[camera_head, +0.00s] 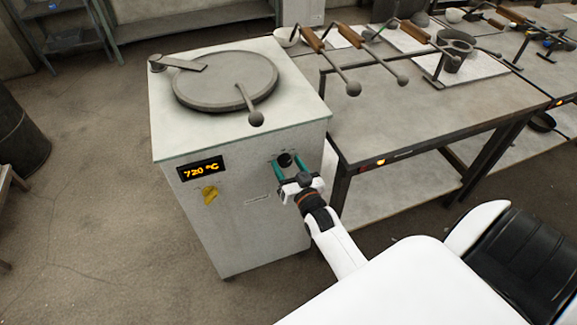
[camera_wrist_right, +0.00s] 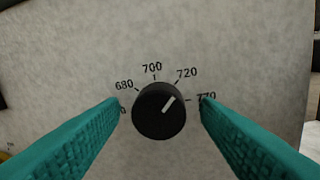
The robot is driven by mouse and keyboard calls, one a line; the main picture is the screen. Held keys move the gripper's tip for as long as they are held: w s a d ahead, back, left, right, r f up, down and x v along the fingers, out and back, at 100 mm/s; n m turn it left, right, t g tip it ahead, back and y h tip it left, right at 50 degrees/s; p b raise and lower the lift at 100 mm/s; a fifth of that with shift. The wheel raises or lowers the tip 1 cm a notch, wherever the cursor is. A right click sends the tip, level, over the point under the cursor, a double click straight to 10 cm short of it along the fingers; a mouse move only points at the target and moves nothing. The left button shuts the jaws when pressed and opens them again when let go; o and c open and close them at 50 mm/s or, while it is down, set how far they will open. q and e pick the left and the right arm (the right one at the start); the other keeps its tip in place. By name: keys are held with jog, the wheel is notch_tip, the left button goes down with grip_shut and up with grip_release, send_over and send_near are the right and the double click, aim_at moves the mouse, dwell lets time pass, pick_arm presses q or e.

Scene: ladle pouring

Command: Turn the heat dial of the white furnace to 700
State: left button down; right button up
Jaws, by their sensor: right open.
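The white furnace (camera_head: 240,220) stands left of the workbench. Its display (camera_head: 200,169) reads 720 °C. The black heat dial (camera_head: 285,159) is on its front face, and it shows larger in the right wrist view (camera_wrist_right: 158,111). The 700 label (camera_wrist_right: 152,67) is above the dial. My right gripper (camera_head: 288,168) is open, with its green fingers on either side of the dial; in the wrist view (camera_wrist_right: 160,103) gaps show between fingers and dial. My left gripper is not in view.
A yellow knob (camera_head: 210,194) is below the display. A round lid (camera_head: 226,80) with a ball-ended handle lies on the furnace top. The workbench (camera_head: 400,110) at right carries wooden-handled tools. The floor left of the furnace is clear.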

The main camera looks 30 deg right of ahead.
jog(key=shift+c, duration=0.4)
jog(key=c, duration=0.9)
jog(key=shift+n, duration=0.3)
jog(key=shift+r+n+p, duration=0.1)
jog(key=shift+n+p, duration=0.95)
jog(key=shift+n, duration=0.65)
jog(key=shift+n+g+p, duration=0.4)
jog(key=shift+n+p, duration=0.05)
jog(key=shift+n, duration=1.75)
